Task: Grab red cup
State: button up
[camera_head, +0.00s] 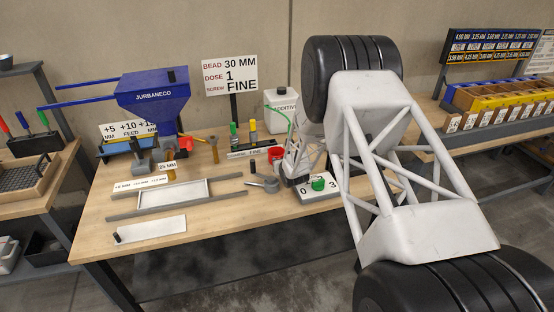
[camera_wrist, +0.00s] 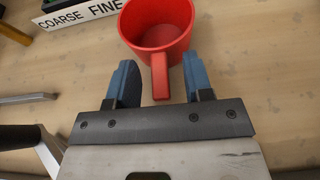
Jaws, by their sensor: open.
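The red cup (camera_wrist: 157,28) stands on the wooden table in the wrist view, its handle (camera_wrist: 160,78) pointing toward my gripper. In the head view the red cup (camera_head: 275,154) shows small, partly hidden by my arm. My gripper (camera_wrist: 160,80) is open, with one blue finger on each side of the handle. The handle lies between the fingers with a gap on both sides. The cup's body is just beyond the fingertips. In the head view the fingers are hard to make out.
A "COARSE FINE" label strip (camera_wrist: 80,16) lies beyond the cup on the left. In the head view, a control box with a green knob (camera_head: 318,184), a white additive canister (camera_head: 282,112), a blue hopper (camera_head: 155,97) and a white tray (camera_head: 172,194) are on the table (camera_head: 220,222).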

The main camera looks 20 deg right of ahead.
jog(key=shift+c, duration=0.3)
grip_shut()
jog(key=shift+r, duration=0.1)
jog(key=shift+r, duration=4.9)
